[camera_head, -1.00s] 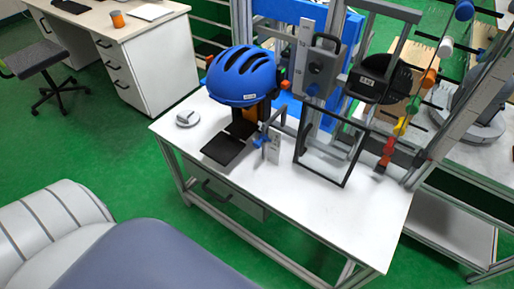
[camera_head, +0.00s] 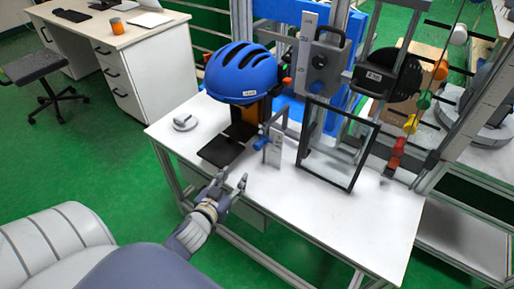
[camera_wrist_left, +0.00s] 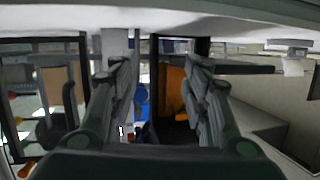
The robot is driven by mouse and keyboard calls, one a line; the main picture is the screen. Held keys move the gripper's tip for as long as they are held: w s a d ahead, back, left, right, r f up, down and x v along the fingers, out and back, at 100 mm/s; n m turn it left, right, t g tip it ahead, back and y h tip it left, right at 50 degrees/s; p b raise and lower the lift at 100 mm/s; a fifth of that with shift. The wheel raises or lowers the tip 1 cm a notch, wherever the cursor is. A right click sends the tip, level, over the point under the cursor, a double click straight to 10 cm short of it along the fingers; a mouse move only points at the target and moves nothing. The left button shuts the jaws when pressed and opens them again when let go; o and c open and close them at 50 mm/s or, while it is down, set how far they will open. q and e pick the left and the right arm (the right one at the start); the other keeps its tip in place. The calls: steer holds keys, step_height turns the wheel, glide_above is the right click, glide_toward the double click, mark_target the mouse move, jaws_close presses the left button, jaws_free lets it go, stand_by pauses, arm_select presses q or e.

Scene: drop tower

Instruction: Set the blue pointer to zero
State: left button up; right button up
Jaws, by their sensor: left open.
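The blue pointer (camera_head: 262,143) sits on a small upright grey scale plate (camera_head: 273,150) on the white table (camera_head: 300,210), in front of the blue helmet (camera_head: 240,74). The marks on the plate are too small to read. My left gripper (camera_head: 231,181) is open and empty at the table's front edge, lower left of the pointer and apart from it. In the left wrist view, the two fingers (camera_wrist_left: 157,85) stand wide apart. A small blue part shows between them, but I cannot tell for sure that it is the pointer. My right gripper is out of view.
A clear-paned, black-framed guard (camera_head: 335,150) stands right of the scale plate. Flat black plates (camera_head: 220,150) lie left of it, and a round grey device (camera_head: 185,122) sits at the table's left. Colored knobs (camera_head: 398,146) line the right. The table's front right is clear.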

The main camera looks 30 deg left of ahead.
mark_target(256, 147)
arm_select(q)
step_height(256, 147, up, 5)
steer(key=w+m+t+h, duration=0.2)
steer(key=t+h, duration=0.1)
steer(key=h, duration=0.1)
steer(key=w, duration=0.7)
steer(key=w+d, duration=0.1)
steer(key=w, duration=0.2)
steer(key=shift+w+d, duration=0.1)
steer(key=shift+w, duration=0.05)
steer(key=shift+r, duration=0.1)
jaws_close()
